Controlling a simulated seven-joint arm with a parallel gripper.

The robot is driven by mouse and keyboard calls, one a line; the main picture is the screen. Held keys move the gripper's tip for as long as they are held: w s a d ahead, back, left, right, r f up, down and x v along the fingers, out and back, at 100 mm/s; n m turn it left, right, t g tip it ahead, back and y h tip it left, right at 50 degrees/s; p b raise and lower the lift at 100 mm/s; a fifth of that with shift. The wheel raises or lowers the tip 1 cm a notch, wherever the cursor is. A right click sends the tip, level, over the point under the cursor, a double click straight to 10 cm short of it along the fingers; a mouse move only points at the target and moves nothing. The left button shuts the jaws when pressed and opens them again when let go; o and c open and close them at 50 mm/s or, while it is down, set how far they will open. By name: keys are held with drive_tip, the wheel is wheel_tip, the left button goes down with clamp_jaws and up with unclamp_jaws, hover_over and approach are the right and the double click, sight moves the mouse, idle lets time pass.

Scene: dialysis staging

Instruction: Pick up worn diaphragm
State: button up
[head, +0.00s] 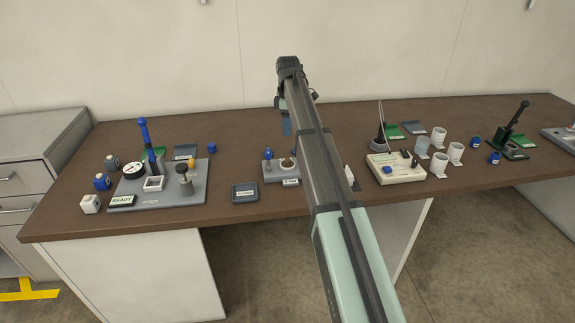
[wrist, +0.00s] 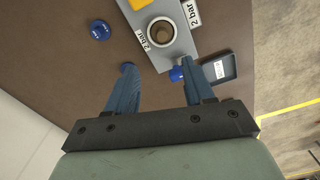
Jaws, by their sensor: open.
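A grey fixture (wrist: 178,48) holds a round, light-rimmed cup (wrist: 161,32) with a brown ring and dark centre inside. I cannot tell whether that ring is the worn diaphragm. The fixture (head: 275,178) stands mid-table in the head view, partly behind my arm. My gripper (wrist: 158,67) is open and empty, its two blue fingers pointing toward the fixture, with the cup ahead of the gap between them. In the head view only a blue finger (head: 286,126) shows below the wrist. A blue knob (wrist: 177,74) on the fixture shows beside the right fingertip in the wrist view.
A dark labelled tray (head: 245,192) lies left of the fixture; it also shows in the wrist view (wrist: 222,68). A blue cap (wrist: 100,30) lies apart on the table. A larger grey station (head: 190,190) stands left, and a cream box (head: 395,172) and white cups stand right.

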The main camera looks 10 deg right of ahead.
sight(287, 159)
wheel_tip(287, 159, down, 14)
drive_tip(key=n, duration=0.3)
drive_tip(key=shift+s+a, duration=0.1)
drive_tip(key=shift+s, duration=0.05)
drive_tip(key=shift+r, duration=0.1)
idle(0.6)
clamp_jaws()
idle(0.3)
